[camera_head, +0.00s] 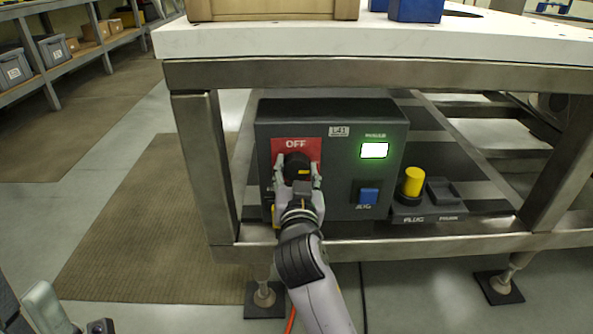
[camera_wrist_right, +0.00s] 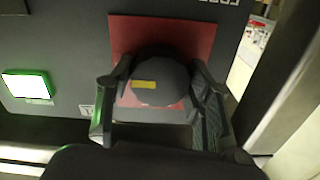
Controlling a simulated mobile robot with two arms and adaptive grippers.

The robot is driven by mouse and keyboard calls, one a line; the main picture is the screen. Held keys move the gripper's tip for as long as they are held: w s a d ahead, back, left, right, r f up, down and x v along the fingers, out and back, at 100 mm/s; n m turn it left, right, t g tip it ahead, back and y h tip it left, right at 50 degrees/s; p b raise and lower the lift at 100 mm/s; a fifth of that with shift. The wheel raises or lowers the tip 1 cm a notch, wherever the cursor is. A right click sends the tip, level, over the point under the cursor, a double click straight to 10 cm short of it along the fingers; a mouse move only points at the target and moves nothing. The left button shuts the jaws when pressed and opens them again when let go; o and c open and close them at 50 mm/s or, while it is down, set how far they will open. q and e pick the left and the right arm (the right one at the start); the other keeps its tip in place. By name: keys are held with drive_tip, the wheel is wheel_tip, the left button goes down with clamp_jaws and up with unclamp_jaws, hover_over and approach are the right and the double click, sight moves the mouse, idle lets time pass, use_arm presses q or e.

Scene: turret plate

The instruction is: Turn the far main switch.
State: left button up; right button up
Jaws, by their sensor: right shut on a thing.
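The main switch is a round black knob (camera_head: 296,165) with a yellow mark on a red plate (camera_head: 311,145) that reads OFF. It sits on the left of a dark control box (camera_head: 338,210) under the table. The yellow mark lies roughly level, on the right of the knob in the head view. My right gripper (camera_head: 298,180) is shut on the knob from the front. In the right wrist view its two fingers stand on either side of the knob (camera_wrist_right: 165,72). A grey piece at the lower left, probably my left gripper (camera_head: 50,308), shows only in part.
The box has a lit white-green lamp (camera_head: 374,150) and a blue button (camera_head: 369,196). A yellow cylinder (camera_head: 413,181) stands in a dark holder right of it. The metal table leg (camera_head: 204,165) is close on the left, and the white tabletop (camera_head: 400,40) overhangs the box.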

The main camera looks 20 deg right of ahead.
drive_tip(key=c, duration=0.4)
drive_tip(key=shift+o, duration=0.2)
